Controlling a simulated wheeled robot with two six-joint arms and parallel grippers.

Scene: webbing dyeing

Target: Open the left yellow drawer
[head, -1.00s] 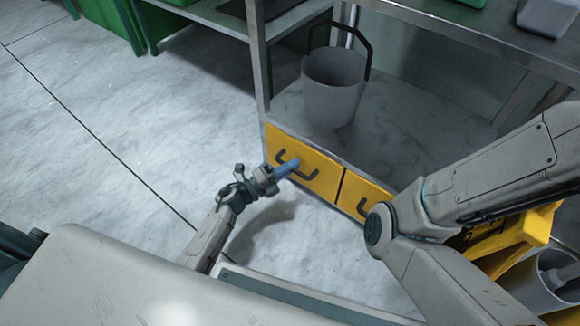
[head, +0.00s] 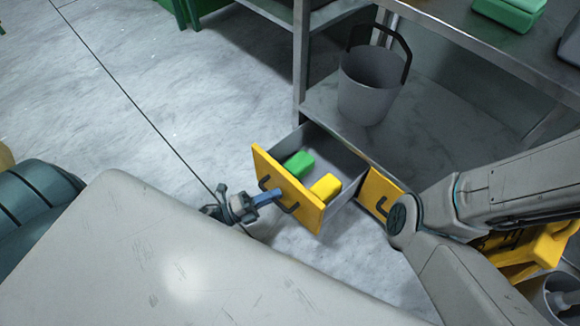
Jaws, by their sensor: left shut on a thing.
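The left yellow drawer (head: 268,177) is pulled out from under the metal shelf in the head view. Its grey inside shows a green block (head: 298,165) and a yellow block (head: 325,187). The drawer's yellow front has dark handles. My left gripper (head: 272,197) is at the front of this drawer, shut on a dark handle (head: 290,207); the fingers partly hide the grip. My right arm crosses the right side of the view, and its gripper is not visible.
The right yellow drawer (head: 374,188) looks shut, partly behind my right arm. A grey bucket (head: 366,95) stands on the lower shelf (head: 440,125). A yellow object (head: 540,250) and a grey container (head: 560,298) are at the lower right. The floor (head: 190,100) left of the drawer is clear.

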